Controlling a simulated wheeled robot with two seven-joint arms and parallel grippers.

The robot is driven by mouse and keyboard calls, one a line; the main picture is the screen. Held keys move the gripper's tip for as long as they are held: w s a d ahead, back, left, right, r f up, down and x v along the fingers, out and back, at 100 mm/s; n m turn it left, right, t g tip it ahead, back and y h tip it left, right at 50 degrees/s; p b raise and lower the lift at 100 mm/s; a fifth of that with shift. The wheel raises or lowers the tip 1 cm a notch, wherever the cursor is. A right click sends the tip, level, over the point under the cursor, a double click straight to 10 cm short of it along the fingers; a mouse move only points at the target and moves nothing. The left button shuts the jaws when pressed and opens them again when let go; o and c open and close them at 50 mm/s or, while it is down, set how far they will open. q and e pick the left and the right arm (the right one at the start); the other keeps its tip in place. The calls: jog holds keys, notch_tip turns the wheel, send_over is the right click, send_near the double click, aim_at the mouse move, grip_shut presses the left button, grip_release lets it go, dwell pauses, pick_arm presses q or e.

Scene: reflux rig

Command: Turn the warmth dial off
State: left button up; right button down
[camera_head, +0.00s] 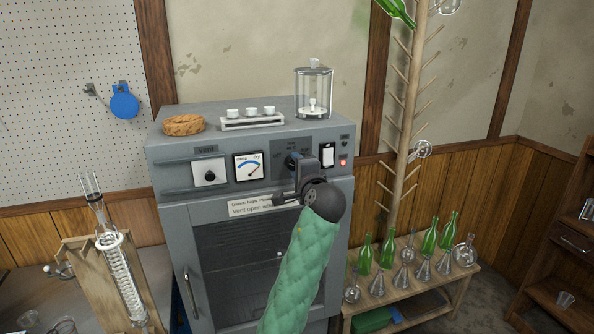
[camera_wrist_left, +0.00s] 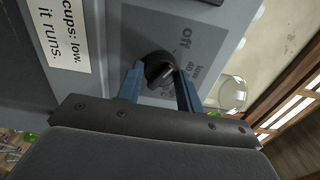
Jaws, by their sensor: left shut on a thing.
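The warmth dial (camera_head: 291,160) is a dark round knob on a dark plate on the front of the grey drying cabinet (camera_head: 170,152). In the left wrist view the dial (camera_wrist_left: 156,66) sits below the printed word "off", with "low" and "40" to its right. A pale mark shows on the knob, but I cannot tell exactly which setting it points to. My left gripper (camera_head: 301,168) is at the dial. In the left wrist view its two blue-grey fingers (camera_wrist_left: 158,86) are on either side of the knob, closed on it. My right gripper is not in view.
The vent knob (camera_head: 210,175), a damp-to-dry meter (camera_head: 248,166), a white switch (camera_head: 327,155) and a red lamp (camera_head: 343,161) share the panel. A glass jar (camera_head: 314,92), a cup rack (camera_head: 252,122) and a cork ring (camera_head: 184,125) stand on top. A bottle rack is at right.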

pick_arm(q)
jog(key=shift+f, duration=0.15)
jog(key=o, duration=1)
